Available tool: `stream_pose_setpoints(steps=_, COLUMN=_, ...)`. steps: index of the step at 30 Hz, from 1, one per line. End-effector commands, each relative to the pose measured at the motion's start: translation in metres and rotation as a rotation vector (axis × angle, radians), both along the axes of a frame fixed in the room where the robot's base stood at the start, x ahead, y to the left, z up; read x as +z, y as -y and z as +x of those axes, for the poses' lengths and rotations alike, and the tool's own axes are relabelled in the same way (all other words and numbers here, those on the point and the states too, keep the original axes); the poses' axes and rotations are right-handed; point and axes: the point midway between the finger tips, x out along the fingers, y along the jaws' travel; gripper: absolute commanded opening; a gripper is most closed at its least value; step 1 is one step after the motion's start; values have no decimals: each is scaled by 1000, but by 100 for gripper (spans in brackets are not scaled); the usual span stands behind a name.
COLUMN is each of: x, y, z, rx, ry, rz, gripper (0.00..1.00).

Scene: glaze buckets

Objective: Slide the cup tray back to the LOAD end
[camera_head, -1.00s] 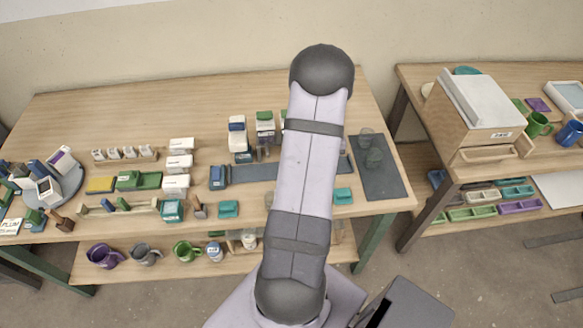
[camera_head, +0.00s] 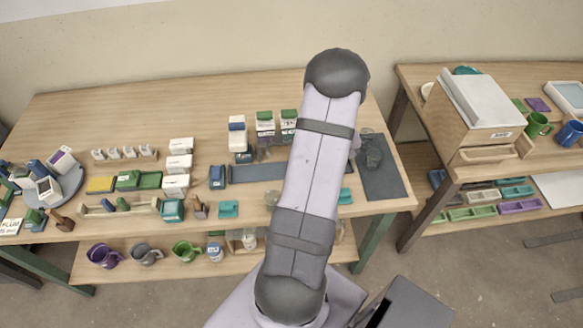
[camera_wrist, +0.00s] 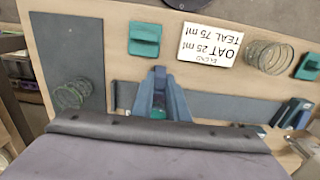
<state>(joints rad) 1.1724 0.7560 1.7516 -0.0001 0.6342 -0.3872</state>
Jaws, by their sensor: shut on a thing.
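In the wrist view my gripper (camera_wrist: 158,88) points down at the long grey track (camera_wrist: 215,104). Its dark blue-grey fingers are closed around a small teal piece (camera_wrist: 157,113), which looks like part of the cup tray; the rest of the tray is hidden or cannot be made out. In the head view my arm covers the gripper and the right part of the track (camera_head: 258,172). Which track end is marked LOAD cannot be read.
A dark mat (camera_head: 383,181) with a clear coiled-looking glass (camera_wrist: 72,94) lies beyond one track end. A blue item (camera_head: 217,177) stands at the other. Teal holders (camera_wrist: 145,40), a glass (camera_wrist: 265,57) and a label card (camera_wrist: 210,42) line the track. White boxes (camera_head: 265,124) stand behind.

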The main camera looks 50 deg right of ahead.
Motion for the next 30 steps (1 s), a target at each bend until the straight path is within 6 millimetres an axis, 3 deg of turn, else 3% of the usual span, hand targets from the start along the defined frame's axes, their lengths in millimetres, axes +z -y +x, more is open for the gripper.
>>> stream_pose_setpoints(steps=11, x=0, y=4, z=-3, rx=-1, ry=1, rz=-2, gripper=0)
stream_pose_setpoints(steps=30, x=1, y=30, z=-29, rx=-2, ry=1, rz=-3, gripper=0)
